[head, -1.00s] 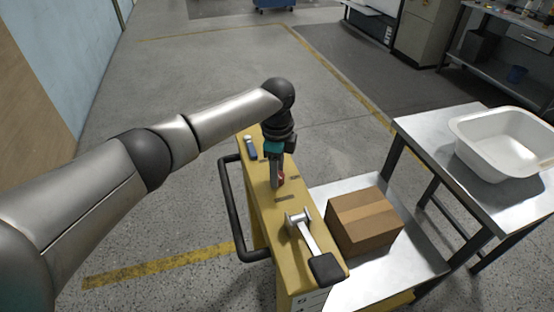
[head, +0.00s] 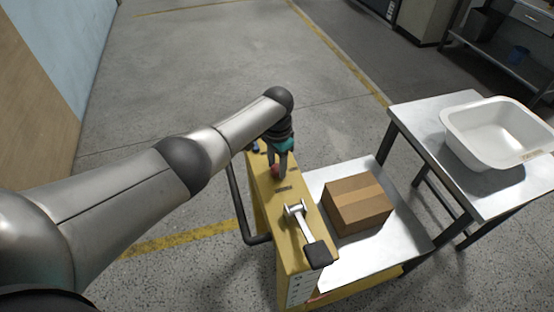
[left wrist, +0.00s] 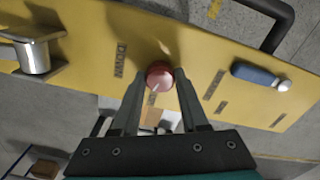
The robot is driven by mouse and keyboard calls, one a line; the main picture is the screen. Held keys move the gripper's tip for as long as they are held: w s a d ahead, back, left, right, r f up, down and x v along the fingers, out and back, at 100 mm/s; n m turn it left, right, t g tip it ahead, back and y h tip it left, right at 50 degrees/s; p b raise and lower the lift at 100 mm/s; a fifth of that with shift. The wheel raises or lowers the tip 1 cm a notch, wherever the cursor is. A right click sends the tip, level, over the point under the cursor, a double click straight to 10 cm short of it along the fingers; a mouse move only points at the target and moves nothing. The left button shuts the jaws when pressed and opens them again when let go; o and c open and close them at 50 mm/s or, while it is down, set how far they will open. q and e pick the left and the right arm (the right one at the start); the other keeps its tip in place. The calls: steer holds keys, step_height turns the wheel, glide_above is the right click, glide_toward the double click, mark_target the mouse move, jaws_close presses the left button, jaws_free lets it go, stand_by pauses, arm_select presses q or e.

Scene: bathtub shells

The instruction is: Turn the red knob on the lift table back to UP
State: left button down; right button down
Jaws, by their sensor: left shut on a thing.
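The red knob (left wrist: 160,76) sits on the yellow top panel of the lift table (left wrist: 85,40) in the left wrist view. My left gripper (left wrist: 158,74) is shut on it, one finger on each side. A label reading DOWN is left of the knob; another label to its right is too small to read surely. A small pale mark shows on the knob's near side, but which label it points at I cannot tell. In the head view the left gripper (head: 281,173) reaches down onto the panel, and the knob (head: 274,170) is partly hidden by it. My right gripper is out of view.
A lever with a black pad (head: 318,254) stands on the panel nearer me. A blue-handled part (left wrist: 255,74) lies right of the knob. A cardboard box (head: 358,203) rests on the lift platform (head: 400,240). A steel table (head: 405,115) with a white basin (head: 495,130) stands at right.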

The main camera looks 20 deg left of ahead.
mark_target(277, 167)
arm_select(q)
steer(key=shift+n+p, duration=0.6)
steer(key=shift+n, duration=1.1)
steer(key=shift+c, duration=2.1)
jaws_free()
steer(key=shift+r, duration=0.1)
step_height(277, 167, up, 6)
steer(key=shift+f+p, duration=0.15)
steer(key=shift+p, duration=1.1)
step_height(277, 167, up, 9)
steer(key=shift+r+p, duration=0.2)
steer(key=shift+p, duration=0.1)
